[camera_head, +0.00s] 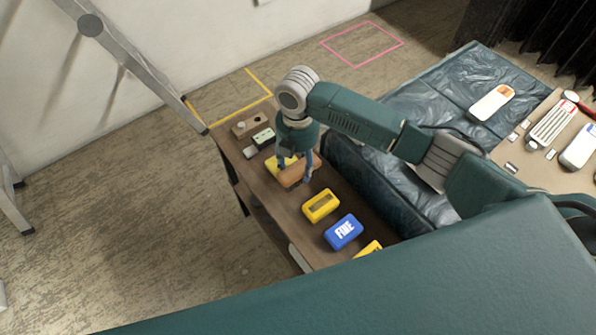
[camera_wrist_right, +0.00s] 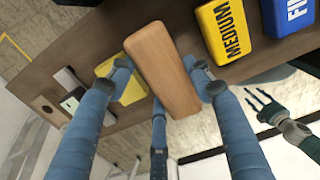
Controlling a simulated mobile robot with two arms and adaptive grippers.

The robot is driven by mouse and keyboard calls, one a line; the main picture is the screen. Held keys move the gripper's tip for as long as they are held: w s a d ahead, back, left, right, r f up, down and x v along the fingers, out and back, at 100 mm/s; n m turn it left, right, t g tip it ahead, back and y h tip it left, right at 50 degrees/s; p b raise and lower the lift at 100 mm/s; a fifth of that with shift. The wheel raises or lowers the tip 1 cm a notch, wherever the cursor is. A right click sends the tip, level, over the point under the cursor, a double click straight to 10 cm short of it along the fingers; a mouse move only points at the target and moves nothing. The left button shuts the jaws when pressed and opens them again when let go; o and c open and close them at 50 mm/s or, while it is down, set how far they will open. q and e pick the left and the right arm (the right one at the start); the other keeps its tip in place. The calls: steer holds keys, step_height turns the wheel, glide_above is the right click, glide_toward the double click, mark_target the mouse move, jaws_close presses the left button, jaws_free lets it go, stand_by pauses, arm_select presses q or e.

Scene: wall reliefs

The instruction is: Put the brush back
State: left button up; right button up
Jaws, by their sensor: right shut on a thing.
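The brush (camera_head: 291,177) is a wooden, orange-brown block with rounded edges. My right gripper (camera_head: 296,168) is shut on it, over the narrow brown table (camera_head: 262,187). In the right wrist view the brush (camera_wrist_right: 165,70) lies between the blue fingers of my right gripper (camera_wrist_right: 163,78). Whether it touches the tabletop is unclear. A yellow block (camera_head: 272,166) is beside it, partly hidden by the gripper. My left gripper (camera_wrist_right: 268,108) seems to be the dark hand at the right of the wrist view, fingers spread, empty.
A yellow block (camera_head: 321,205) labelled MEDIUM, a blue FINE block (camera_head: 343,231) and another yellow block (camera_head: 370,249) line the table. Small items (camera_head: 262,138) sit at its far end. A ladder (camera_head: 139,62) stands left. A dark padded couch (camera_head: 370,185) borders the table's right side.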

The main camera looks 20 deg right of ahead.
mark_target(298, 173)
steer(key=shift+f, duration=2.05)
steer(key=shift+f, duration=0.15)
steer(key=o, duration=1)
step_height(298, 173, up, 12)
steer(key=shift+r, duration=0.2)
